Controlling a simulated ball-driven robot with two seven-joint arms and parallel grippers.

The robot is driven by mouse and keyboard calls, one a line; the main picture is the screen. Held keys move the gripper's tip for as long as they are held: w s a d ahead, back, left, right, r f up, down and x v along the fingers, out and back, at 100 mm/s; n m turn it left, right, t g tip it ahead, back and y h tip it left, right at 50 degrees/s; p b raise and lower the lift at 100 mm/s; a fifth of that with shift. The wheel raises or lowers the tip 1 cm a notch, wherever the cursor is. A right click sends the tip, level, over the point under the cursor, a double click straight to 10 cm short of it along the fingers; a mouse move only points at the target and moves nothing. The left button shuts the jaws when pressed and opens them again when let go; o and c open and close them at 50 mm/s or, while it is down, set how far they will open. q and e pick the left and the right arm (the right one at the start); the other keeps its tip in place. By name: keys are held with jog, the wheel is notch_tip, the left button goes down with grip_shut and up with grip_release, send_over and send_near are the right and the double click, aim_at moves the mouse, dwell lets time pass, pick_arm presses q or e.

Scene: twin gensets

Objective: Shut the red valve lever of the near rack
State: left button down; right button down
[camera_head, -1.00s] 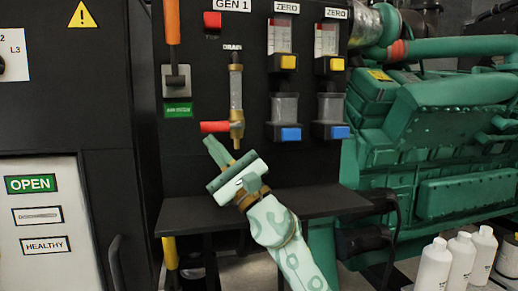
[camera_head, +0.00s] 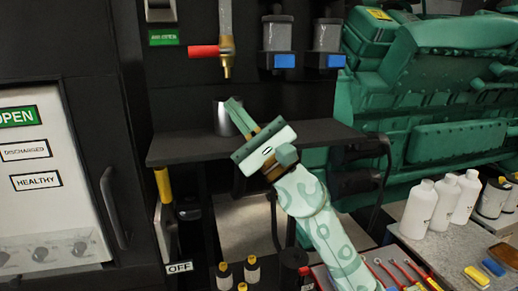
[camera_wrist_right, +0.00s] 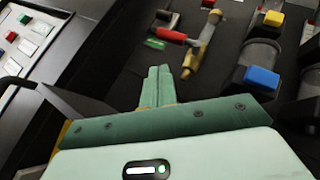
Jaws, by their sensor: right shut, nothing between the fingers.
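The red valve lever (camera_head: 203,51) sticks out level to the left from a brass valve (camera_head: 226,60) under a clear sight tube on the near black rack. In the right wrist view the lever (camera_wrist_right: 172,36) and the brass valve (camera_wrist_right: 194,58) lie beyond my fingertips, apart from them. My right gripper (camera_head: 234,104) is shut and empty, below the lever in the head view, above the rack's shelf. Its fingers (camera_wrist_right: 160,72) are together in the wrist view. My left gripper is not in view.
A black shelf (camera_head: 166,150) juts from the rack, with a metal cup (camera_head: 222,120) on it, partly behind my right fingers. Blue-based filter bowls (camera_head: 277,45) hang right of the valve. A green engine (camera_head: 430,95) and white bottles (camera_head: 420,208) stand to the right.

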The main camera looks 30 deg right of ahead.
jog(key=b+v, duration=0.2)
jog(key=v, duration=0.4)
jog(key=shift+s+f, duration=0.2)
jog(key=shift+d, duration=0.1)
